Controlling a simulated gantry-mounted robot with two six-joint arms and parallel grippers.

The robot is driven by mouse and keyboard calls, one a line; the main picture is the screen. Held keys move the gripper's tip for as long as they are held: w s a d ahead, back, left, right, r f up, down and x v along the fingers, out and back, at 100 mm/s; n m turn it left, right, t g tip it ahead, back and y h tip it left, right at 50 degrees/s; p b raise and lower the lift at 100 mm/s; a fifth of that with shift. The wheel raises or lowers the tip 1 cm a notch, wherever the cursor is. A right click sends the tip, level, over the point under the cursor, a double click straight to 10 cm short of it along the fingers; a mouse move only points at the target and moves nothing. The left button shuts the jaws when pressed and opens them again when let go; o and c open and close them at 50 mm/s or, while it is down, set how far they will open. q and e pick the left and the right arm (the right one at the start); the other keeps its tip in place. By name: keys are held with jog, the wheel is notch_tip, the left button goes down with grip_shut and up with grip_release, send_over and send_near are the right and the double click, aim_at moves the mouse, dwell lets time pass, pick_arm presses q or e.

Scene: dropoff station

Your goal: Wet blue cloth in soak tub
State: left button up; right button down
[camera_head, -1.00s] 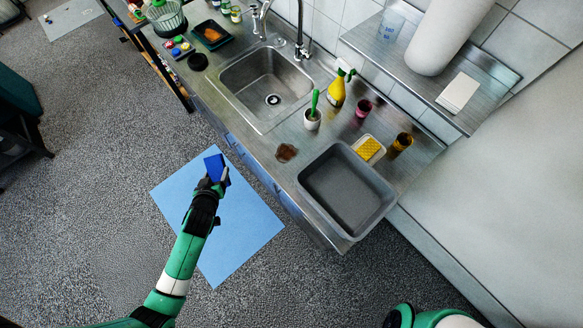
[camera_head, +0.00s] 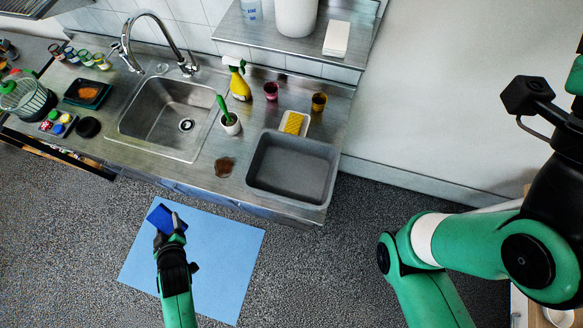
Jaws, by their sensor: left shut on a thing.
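My left gripper (camera_head: 171,238) is shut on a folded dark blue cloth (camera_head: 164,217). It holds the cloth in front of the counter, over the light blue floor mat (camera_head: 225,255) in this view. The grey soak tub (camera_head: 292,187) stands at the right end of the steel counter, to the right of the cloth and apart from it. Its grey inside shows no objects, and I cannot tell whether it holds water. My right arm crosses the right side of the view; its gripper fingers do not show.
A steel sink (camera_head: 160,125) with a tap is left of the tub. A brown spill (camera_head: 224,167), a white pot with a green-handled brush (camera_head: 230,122), a yellow spray bottle (camera_head: 239,82) and a yellow sponge (camera_head: 293,123) are near the tub. A shelf overhangs the back.

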notch_tip(320, 180, up, 10)
jog(key=p, duration=0.9)
jog(key=shift+p, duration=0.4)
jog(key=shift+r, duration=0.15)
dwell(1.4)
notch_tip(320, 180, up, 4)
jog(key=p, duration=0.3)
jog(key=shift+p, duration=0.35)
jog(key=shift+f, duration=0.2)
